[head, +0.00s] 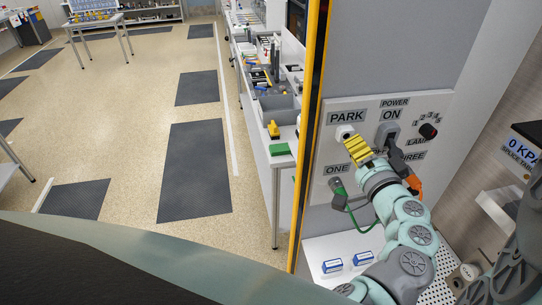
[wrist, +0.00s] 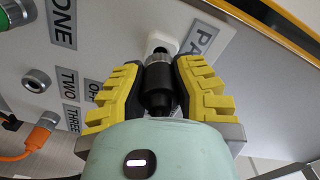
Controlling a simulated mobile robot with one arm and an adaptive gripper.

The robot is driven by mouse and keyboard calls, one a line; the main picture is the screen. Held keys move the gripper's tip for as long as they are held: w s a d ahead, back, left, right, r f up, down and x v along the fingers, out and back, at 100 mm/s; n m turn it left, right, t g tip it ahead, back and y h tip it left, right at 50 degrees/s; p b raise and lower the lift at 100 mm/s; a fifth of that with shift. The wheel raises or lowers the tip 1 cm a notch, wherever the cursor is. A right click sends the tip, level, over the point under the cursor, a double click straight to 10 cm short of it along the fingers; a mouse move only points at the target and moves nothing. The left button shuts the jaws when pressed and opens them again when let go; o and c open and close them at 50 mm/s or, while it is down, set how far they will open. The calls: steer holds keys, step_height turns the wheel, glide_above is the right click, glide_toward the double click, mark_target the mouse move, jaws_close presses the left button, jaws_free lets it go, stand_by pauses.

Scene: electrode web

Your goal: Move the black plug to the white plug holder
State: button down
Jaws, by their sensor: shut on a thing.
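The black plug (wrist: 158,88) is between the yellow fingers of my gripper (wrist: 160,88) in the wrist view; the fingers press on it from both sides. Its far end meets the white plug holder (wrist: 163,42) on the panel; whether it sits inside or only touches cannot be told. In the head view my gripper (head: 359,149) is at the white plug holder (head: 344,132), just below the PARK label (head: 346,117). The plug is hidden behind the fingers there.
On the panel, a green plug (head: 338,187) with a cable is at lower left, and an orange plug (head: 415,184) is at lower right. A metal socket (wrist: 36,80) shows near the TWO label. Blue-and-white boxes (head: 332,266) lie on the shelf below.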

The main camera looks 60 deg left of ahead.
steer(key=shift+x, duration=1.25)
steer(key=c, duration=0.8)
jaws_free()
steer(key=v, duration=0.7)
steer(key=shift+s+d, duration=0.1)
steer(key=shift+d, duration=0.15)
